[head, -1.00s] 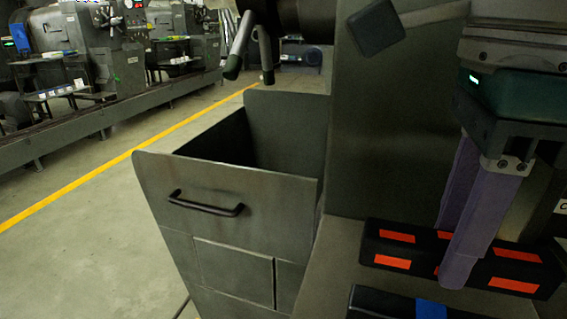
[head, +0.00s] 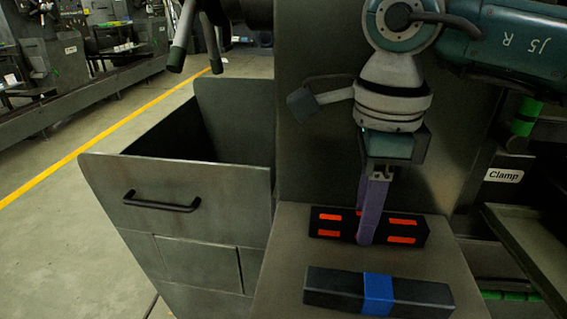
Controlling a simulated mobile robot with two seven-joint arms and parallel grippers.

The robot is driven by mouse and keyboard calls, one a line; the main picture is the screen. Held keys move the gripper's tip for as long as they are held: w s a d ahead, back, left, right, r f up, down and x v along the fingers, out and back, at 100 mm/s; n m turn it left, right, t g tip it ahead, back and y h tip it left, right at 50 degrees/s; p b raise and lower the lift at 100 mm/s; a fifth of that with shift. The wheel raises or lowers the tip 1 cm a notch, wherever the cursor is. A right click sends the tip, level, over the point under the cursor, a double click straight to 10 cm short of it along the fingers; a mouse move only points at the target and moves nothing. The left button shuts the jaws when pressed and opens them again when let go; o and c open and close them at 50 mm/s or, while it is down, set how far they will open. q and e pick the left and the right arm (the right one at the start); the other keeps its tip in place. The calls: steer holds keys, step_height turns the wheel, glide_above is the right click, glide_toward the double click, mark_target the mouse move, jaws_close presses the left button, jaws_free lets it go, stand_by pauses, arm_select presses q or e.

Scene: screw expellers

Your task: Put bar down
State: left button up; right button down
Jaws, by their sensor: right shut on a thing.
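A black bar with orange-red patches (head: 402,231) lies on the grey metal ledge (head: 285,255). My right gripper (head: 369,238) points down from above, its purple fingers shut on the middle of this bar. The bar appears level and at the ledge surface; I cannot tell whether it is touching. A second black bar with a blue band (head: 335,285) lies in front of it on the same ledge, apart from the gripper. My left gripper is out of view.
An open metal bin (head: 180,176) with a black handle stands left of the ledge. A "Clamp" sign (head: 504,175) and a tray edge (head: 530,255) are on the right.

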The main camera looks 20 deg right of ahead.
steer(key=shift+f, duration=0.2)
steer(key=c, duration=0.6)
jaws_free()
steer(key=shift+r, duration=0.1)
steer(key=shift+r, duration=0.2)
step_height(320, 180, up, 12)
steer(key=shift+f+b, duration=0.1)
steer(key=shift+b, duration=0.25)
